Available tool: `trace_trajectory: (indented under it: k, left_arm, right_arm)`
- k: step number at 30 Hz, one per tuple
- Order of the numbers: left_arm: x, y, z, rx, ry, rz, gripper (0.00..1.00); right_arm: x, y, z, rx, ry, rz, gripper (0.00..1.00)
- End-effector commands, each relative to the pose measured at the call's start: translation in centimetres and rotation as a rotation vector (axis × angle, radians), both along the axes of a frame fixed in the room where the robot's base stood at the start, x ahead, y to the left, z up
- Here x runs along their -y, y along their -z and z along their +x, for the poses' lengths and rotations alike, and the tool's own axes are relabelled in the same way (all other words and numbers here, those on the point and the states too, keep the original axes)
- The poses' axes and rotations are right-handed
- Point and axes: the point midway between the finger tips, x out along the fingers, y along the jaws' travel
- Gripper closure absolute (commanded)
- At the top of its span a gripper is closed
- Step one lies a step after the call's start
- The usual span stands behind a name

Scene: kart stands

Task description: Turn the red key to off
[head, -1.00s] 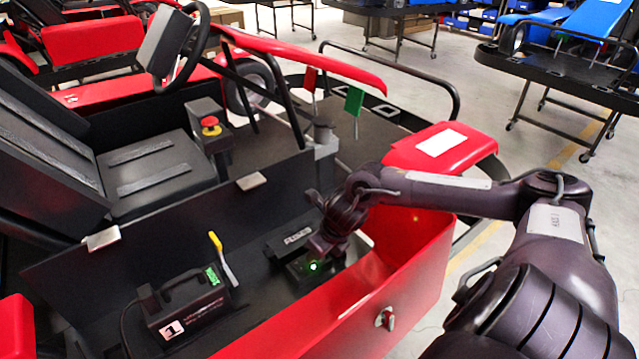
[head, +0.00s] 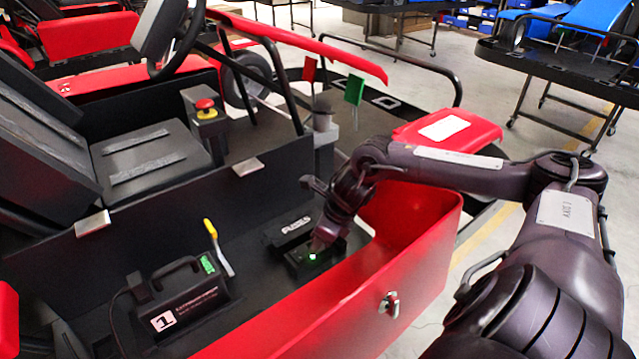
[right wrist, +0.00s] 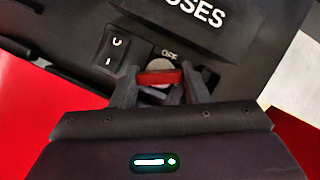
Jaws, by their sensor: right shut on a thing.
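The red key (right wrist: 160,77) sits in a round metal switch on a black panel in the right wrist view. Its red bar lies roughly level across the picture, below the word OFF. My right gripper (right wrist: 158,92) is shut on the key, one finger at each end of the bar. In the head view my right gripper (head: 322,238) reaches down to the small black switch box (head: 318,268), beside a green light. The key is hidden by the gripper there. My left gripper is not in view.
A black rocker switch (right wrist: 113,47) is left of the key, close to one finger. The fuse box (head: 293,229) lies behind the switch box. The kart's red side wall (head: 415,262) rises close to my arm. A black number 1 case (head: 185,305) stands to the left.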

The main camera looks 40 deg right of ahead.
Motion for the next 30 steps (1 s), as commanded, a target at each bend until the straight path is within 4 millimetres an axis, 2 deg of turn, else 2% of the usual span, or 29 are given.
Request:
trace_trajectory:
  k: [11,28,29,30]
  left_arm:
    - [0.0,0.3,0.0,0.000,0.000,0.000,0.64]
    - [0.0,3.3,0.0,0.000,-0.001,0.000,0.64]
    - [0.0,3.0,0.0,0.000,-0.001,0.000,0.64]
    - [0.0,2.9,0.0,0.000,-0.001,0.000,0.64]
  right_arm:
    - [0.0,0.1,0.1,0.001,-0.016,0.000,0.81]
    - [0.1,0.1,0.3,0.005,-0.321,0.001,0.81]
    - [0.1,-0.1,0.2,0.001,-0.316,0.000,0.55]
    - [0.1,0.0,0.1,0.000,-0.315,0.000,0.50]
